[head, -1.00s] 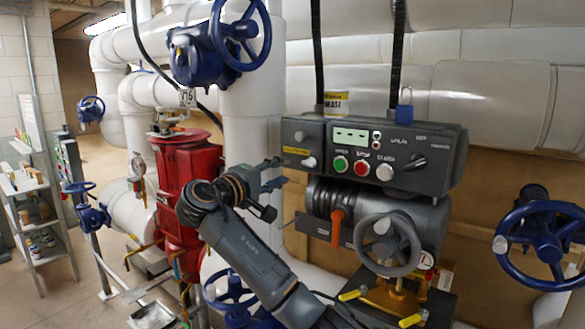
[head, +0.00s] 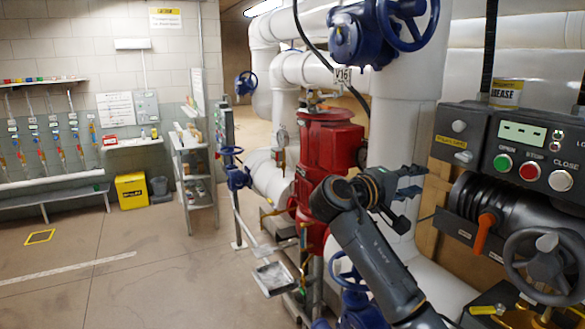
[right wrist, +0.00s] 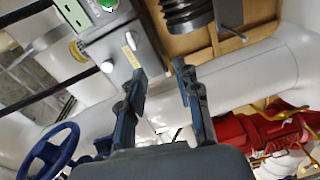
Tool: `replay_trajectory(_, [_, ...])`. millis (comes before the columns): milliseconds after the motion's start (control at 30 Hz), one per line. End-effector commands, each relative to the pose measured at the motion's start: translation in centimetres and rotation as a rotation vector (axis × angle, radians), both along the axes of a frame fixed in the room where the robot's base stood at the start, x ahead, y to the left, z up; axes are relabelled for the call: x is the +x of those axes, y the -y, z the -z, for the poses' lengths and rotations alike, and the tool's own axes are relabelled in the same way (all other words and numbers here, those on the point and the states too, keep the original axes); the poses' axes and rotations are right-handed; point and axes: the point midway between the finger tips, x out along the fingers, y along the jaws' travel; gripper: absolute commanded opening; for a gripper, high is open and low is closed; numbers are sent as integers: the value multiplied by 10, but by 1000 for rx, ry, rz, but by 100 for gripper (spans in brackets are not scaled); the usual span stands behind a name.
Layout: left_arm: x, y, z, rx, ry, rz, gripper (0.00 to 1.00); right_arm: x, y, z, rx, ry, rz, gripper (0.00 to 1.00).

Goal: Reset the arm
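My right arm reaches up from the lower right of the head view. Its gripper (head: 413,197) is in front of a thick white vertical pipe, left of the grey control box (head: 520,150). In the right wrist view the two dark fingers of the right gripper (right wrist: 161,72) stand apart with nothing between them. Behind the fingers in that view are the control box's underside, white pipes and a red valve body (right wrist: 258,138). The red valve body also shows in the head view (head: 326,150), partly behind my arm. My left gripper is not in view.
Blue handwheels (head: 408,20) sit on the pipes. The control box has green, red and white buttons, with an orange lever (head: 484,232) and grey handwheel (head: 548,262) below. A shelf rack (head: 192,175) and yellow bin (head: 132,190) stand farther left. The floor at left is open.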

Motion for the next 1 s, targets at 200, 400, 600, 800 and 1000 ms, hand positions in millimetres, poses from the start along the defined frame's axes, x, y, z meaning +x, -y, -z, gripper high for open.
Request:
replay_trajectory(200, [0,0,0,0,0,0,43,-20,-17,156,256,-105,-155,33])
replay_trajectory(400, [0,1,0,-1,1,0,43,-85,-38,289,558,-186,-244,33])
replay_trajectory(600, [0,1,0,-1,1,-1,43,-179,-60,382,861,-240,-254,33])
replay_trajectory(800, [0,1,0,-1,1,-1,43,-274,-78,426,1111,-268,-211,33])
replay_trajectory(1000, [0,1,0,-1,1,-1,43,-332,-88,436,1254,-278,-167,33])
